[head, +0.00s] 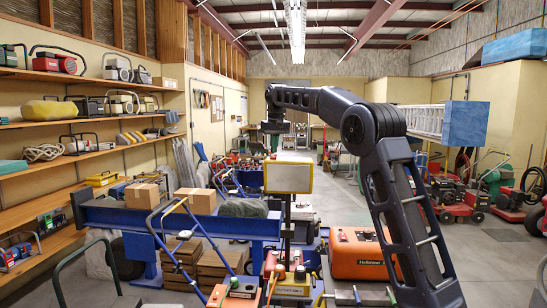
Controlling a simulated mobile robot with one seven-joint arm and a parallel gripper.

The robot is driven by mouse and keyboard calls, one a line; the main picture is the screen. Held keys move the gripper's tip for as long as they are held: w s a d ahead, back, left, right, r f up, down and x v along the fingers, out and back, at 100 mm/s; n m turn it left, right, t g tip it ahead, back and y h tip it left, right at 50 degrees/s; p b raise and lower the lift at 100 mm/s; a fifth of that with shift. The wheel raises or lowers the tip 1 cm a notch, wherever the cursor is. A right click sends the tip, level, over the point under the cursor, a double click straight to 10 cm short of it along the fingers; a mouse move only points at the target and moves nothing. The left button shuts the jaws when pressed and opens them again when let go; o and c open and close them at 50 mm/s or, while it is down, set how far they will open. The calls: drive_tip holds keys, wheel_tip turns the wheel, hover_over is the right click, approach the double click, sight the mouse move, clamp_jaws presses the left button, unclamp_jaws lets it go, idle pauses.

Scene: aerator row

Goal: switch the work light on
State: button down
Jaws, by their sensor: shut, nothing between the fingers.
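The work light (288,178) is a pale rectangular panel in a yellow frame on a dark upright post, in the middle of the head view. Its panel looks pale, and I cannot tell whether it is lit. A yellow and black unit (292,285) sits at the foot of the post; no switch can be made out clearly. My gripper (275,130) is small at the end of my dark arm, above the light's panel in the picture and apart from it. It is shut and empty.
An orange machine (362,253) stands right of the post, beside my arm. A blue steel beam (150,215) with cardboard boxes (195,201) lies to the left. Red machines (450,195) line the right. Grey floor (500,265) is open at the right.

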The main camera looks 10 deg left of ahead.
sight(274, 155)
drive_tip(key=shift+f, duration=0.5)
idle(0.3)
drive_tip(key=shift+r, duration=3.55)
drive_tip(key=s+d+f+m+t, duration=0.1)
drive_tip(key=s+d+f+m, duration=0.1)
drive_tip(key=s+d, duration=0.95)
drive_tip(key=s+d+f+m+t, duration=0.1)
drive_tip(key=s+d, duration=0.7)
drive_tip(key=d, duration=0.7)
drive_tip(key=s+d+f+m, duration=0.1)
drive_tip(key=s+d+f, duration=0.3)
drive_tip(key=s+f, duration=0.3)
drive_tip(key=s+d+f+m, duration=0.1)
drive_tip(key=s+d+f, duration=0.3)
drive_tip(key=s+f, duration=0.3)
drive_tip(key=s+d+f+m+t, duration=0.1)
drive_tip(key=s+d+f, duration=0.4)
drive_tip(key=s, duration=0.6)
wheel_tip(274, 155, down, 3)
drive_tip(key=shift+r+h, duration=0.1)
drive_tip(key=shift+h, duration=0.3)
